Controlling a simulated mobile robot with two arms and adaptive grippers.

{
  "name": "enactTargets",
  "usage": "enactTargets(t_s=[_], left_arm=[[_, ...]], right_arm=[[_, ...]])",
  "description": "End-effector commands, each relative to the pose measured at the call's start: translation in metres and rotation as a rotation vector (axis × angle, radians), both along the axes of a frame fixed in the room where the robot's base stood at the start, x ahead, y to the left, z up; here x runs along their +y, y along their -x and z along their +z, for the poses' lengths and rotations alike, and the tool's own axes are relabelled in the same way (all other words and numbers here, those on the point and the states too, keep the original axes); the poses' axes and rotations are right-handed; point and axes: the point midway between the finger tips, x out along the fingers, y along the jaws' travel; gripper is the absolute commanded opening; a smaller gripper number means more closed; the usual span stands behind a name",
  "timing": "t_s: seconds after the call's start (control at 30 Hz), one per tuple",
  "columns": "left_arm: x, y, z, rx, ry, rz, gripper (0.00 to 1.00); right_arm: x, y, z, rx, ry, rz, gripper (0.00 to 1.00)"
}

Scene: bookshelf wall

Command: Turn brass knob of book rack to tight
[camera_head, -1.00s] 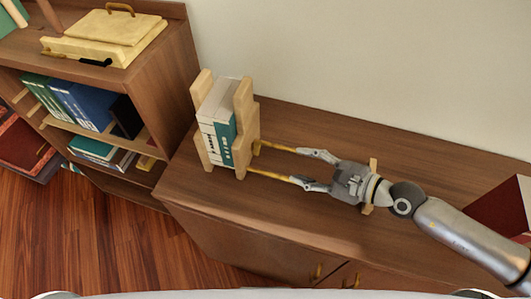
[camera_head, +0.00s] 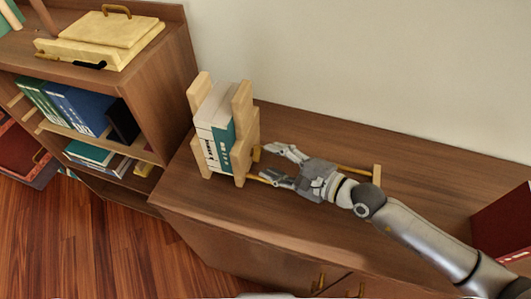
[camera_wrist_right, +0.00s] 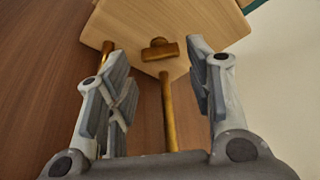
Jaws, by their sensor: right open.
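The wooden book rack (camera_head: 243,97) stands on the low cabinet and holds several white and teal books (camera_head: 213,125) upright. Its brass knob (camera_head: 257,153) is on the right face of the end plate. In the right wrist view the knob (camera_wrist_right: 160,49) shows as a T-shaped piece. My right gripper (camera_head: 268,163) is open, its fingers pointing at the end plate. In the wrist view the fingers (camera_wrist_right: 158,65) are on either side of the knob in the picture; contact is not clear. My left gripper is not in view.
Brass rods run from the rack under my gripper; one (camera_head: 352,171) reaches a small wooden end piece (camera_head: 377,175). The cabinet top (camera_head: 300,240) is bare around them. A dark red object (camera_head: 500,225) stands at right, and a bookshelf (camera_head: 165,70) at left.

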Motion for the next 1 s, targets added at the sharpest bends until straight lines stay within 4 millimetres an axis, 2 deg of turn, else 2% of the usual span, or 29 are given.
enactTargets(t_s=[0.2, 0.6, 0.87, 1.0], left_arm=[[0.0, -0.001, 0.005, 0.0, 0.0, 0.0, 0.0], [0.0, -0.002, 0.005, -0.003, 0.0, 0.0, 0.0], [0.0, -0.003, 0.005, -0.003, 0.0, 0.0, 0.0], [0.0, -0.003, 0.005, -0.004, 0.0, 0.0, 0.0]], right_arm=[[0.021, -0.015, -0.004, -0.001, -0.002, 0.0, 0.48], [0.025, -0.018, -0.007, -0.001, 0.001, 0.0, 0.48], [0.025, -0.018, -0.007, 0.0, 0.0, 0.0, 0.15], [0.025, -0.018, -0.007, 0.004, -0.002, 0.0, 0.15]])
